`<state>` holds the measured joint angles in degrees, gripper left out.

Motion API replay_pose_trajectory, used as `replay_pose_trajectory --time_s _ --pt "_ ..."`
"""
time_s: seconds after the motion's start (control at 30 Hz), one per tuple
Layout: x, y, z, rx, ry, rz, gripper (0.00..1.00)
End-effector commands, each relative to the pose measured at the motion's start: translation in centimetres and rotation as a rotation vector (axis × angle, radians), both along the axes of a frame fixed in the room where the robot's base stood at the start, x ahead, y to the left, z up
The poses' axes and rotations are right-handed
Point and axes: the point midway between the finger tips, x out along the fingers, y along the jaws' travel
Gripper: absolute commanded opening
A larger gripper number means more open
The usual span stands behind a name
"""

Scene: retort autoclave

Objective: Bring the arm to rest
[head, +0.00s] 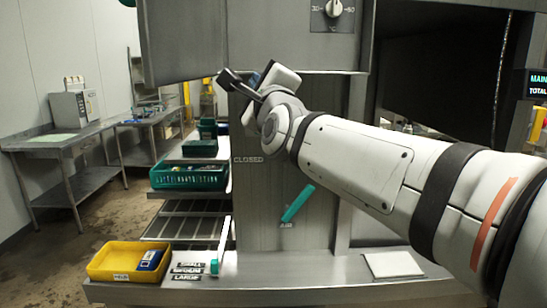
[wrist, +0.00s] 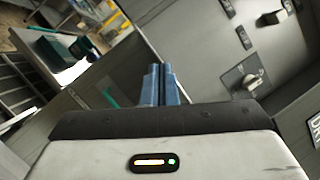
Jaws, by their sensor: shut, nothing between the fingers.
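My gripper (head: 230,79) is raised in front of the grey machine cabinet (head: 262,140) in the head view, at the end of my outstretched white arm. In the wrist view my gripper (wrist: 162,70) shows two bluish fingers side by side, closed together with nothing between them. It appears clear of the shelves and the ledge. The wrist view is tilted and shows the cabinet's panel with a knob (wrist: 242,77) beyond the fingers.
A yellow bin (head: 100,274) with a dark blue item stands on the steel ledge (head: 300,292). A green crate (head: 160,178) sits on the rack at left. A teal handle (head: 298,203) marked AIR is below my arm. A white pad (head: 393,264) lies on the ledge. Floor at left is open.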

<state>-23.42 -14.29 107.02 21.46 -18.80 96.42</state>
Motion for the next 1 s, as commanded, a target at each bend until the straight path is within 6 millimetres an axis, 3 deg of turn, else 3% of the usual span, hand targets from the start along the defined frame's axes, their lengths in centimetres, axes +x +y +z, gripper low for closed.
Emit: replay_pose_trajectory --time_s 0.13,0.27,0.4,0.5,0.6,0.73,0.87,1.0 --pt "-0.3 -2.8 -9.0 -0.483 0.168 -0.036 0.00" --pt "-2.6 -6.2 -18.1 -0.938 0.328 0.030 0.00" --pt "-7.3 -10.3 -26.9 -1.366 0.483 0.214 0.00" --pt "-11.8 -13.0 -32.2 -1.614 0.568 0.407 0.00" --pt "-16.2 -15.3 -36.1 -1.789 0.622 0.619 0.00" --pt "-20.6 -17.2 -39.0 -1.911 0.650 0.847 0.00" --pt "-22.8 -17.9 -40.3 -1.956 0.653 0.968 0.00" --pt "-23.2 -18.1 -40.5 -1.965 0.650 0.992 0.00"
